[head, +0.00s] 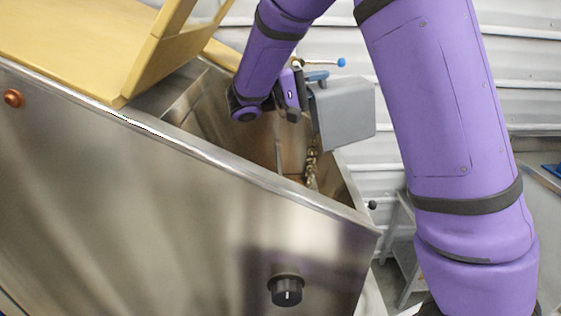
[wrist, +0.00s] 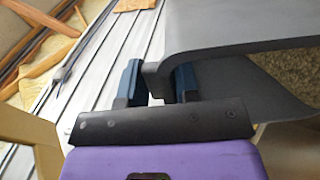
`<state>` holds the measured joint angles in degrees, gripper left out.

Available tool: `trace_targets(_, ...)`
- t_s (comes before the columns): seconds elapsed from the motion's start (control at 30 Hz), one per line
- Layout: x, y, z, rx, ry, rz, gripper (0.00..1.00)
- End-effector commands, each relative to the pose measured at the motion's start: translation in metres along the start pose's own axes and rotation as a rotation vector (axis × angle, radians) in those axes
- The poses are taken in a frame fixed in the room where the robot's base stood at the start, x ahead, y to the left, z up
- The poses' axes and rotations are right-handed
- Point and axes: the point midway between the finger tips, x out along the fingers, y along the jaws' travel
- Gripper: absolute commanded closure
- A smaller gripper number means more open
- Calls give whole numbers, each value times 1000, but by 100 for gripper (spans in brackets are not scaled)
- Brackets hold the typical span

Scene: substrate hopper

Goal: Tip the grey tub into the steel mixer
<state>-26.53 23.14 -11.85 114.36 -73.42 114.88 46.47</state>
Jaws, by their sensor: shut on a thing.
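The grey tub (head: 345,112) is tilted steeply above the right end of the steel mixer (head: 190,200). A narrow stream of brownish bits (head: 311,168) shows below the tub, inside the mixer's opening. My gripper (head: 314,78) is at the tub's upper left side, shut on its rim. In the wrist view the blue fingers of my gripper (wrist: 157,82) stand on either side of the grey tub's lip (wrist: 210,40). Brown granular stuff (wrist: 290,72) shows beyond the tub wall there. The inside of the tub is hidden in the head view.
A yellow frame or cover (head: 100,45) stands over the mixer's left part. A black knob (head: 286,290) and an orange button (head: 13,98) are on its front. A grey metal stand (head: 405,250) is at the right, by a ribbed pale wall (head: 530,70).

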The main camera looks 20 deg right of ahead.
Motion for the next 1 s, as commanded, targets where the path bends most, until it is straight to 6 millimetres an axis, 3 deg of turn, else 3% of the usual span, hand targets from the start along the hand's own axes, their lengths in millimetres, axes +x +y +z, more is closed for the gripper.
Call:
trace_targets(0.33,-13,2,0,2,1,79,100)
trace_targets(1.0,-14,3,0,2,-1,94,100)
